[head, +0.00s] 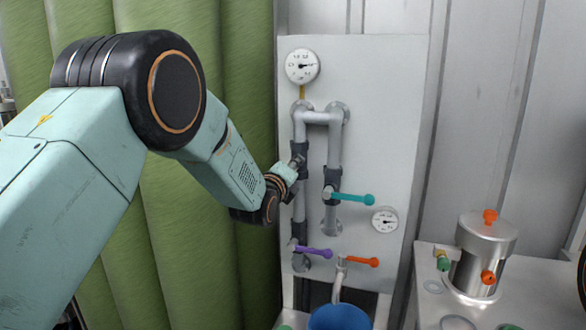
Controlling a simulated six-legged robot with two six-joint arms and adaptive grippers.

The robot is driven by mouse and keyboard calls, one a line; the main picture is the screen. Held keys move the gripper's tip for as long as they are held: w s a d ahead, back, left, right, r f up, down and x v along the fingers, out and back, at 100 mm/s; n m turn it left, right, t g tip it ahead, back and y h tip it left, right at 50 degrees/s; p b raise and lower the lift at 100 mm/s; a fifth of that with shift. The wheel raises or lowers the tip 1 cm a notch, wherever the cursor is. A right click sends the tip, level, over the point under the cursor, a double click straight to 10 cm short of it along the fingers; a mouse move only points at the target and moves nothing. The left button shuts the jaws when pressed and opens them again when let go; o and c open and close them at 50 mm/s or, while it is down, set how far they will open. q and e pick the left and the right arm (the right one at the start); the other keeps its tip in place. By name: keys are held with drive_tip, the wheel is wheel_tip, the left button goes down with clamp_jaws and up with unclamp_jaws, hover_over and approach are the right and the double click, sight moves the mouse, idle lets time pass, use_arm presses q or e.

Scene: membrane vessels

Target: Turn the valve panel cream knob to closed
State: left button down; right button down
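The valve panel (385,120) is a pale upright board with grey pipes. My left arm reaches in from the left, and its gripper (298,163) is at the upper part of the left pipe, beside a dark valve body. No cream knob shows; the gripper and wrist cover part of that valve, so I cannot tell if the knob is behind them. The gripper is small and partly hidden, so its opening and any contact are unclear. My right gripper is not in view.
A teal handle (352,198), a purple handle (314,251) and an orange handle (361,261) stick out to the right below. Two gauges are on the panel. A blue bucket (339,318) stands below. A metal vessel (484,250) stands on a bench at right.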

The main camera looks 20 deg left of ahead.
use_arm(q)
drive_tip(key=c, duration=1.1)
unclamp_jaws()
drive_tip(key=shift+o, duration=0.2)
drive_tip(key=s, duration=1.2)
drive_tip(key=shift+a, duration=0.25)
